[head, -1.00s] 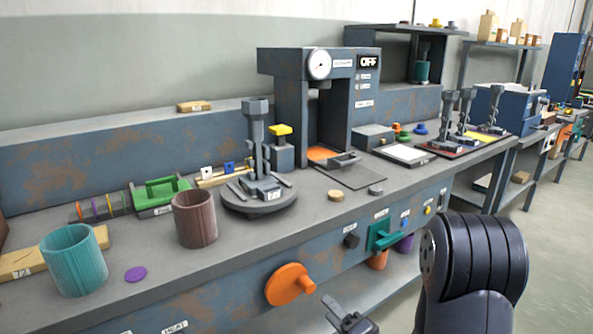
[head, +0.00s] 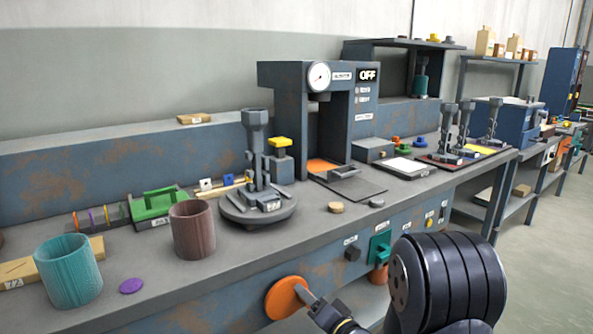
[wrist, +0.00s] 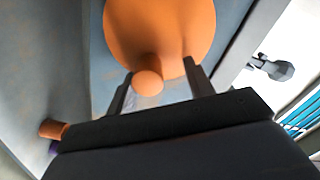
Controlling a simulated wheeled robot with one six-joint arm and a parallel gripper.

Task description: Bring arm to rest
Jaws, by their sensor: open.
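My gripper (head: 308,292) is low at the front of the bench, at the right side of an orange wheel (head: 281,298) on the bench's front panel. In the wrist view the gripper (wrist: 158,78) is open, one finger on each side of the wheel's small round orange handle (wrist: 149,84). The orange wheel (wrist: 160,28) fills the top middle there. I cannot tell whether the fingers touch the handle. My dark, ribbed arm link covers the lower right of the head view.
A press (head: 284,110) with a dial and an OFF sign stands on the bench. A teal cup (head: 68,270), a brown cup (head: 192,230) and a round grey stand (head: 258,212) are near the front edge. Open floor lies right.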

